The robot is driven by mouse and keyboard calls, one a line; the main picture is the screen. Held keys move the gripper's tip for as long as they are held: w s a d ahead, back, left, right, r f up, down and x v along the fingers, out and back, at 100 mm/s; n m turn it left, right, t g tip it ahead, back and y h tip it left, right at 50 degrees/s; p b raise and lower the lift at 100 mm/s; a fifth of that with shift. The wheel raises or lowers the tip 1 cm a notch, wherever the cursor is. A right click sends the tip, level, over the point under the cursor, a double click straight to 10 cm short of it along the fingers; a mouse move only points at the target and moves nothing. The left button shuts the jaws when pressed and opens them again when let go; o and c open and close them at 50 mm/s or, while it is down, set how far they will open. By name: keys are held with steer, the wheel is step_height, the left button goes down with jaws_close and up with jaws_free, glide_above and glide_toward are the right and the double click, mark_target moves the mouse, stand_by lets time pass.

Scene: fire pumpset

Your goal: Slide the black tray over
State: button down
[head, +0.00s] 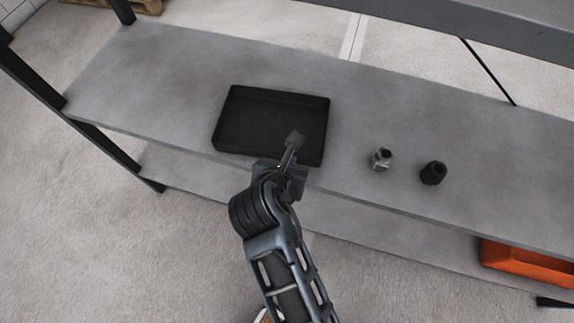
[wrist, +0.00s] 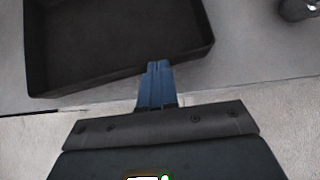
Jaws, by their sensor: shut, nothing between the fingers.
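The black tray (head: 256,118) is a shallow, empty rectangular tray lying flat on the grey shelf, left of the middle. Its front wall is near the shelf's front edge. It also fills the upper left of the wrist view (wrist: 120,75). My gripper (head: 294,138) is shut and empty. In the head view its tip overlaps the tray's front right part. In the wrist view the shut fingers (wrist: 158,72) reach the tray's front wall near its right corner. I cannot tell whether they touch the tray or are above it.
On the grey shelf (head: 150,80), a metal fitting (head: 381,159) and a black fitting (head: 433,173) stand right of the tray. Dark posts and an upper shelf (head: 460,25) frame the rack. An orange bin (head: 525,262) sits on the lower shelf. The shelf left of the tray is clear.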

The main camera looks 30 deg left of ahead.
glide_toward(312, 102)
steer(key=x, duration=0.4)
steer(key=shift+w+a+f+p, duration=0.1)
steer(key=shift+w+f+p, duration=0.1)
steer(key=shift+p, duration=0.2)
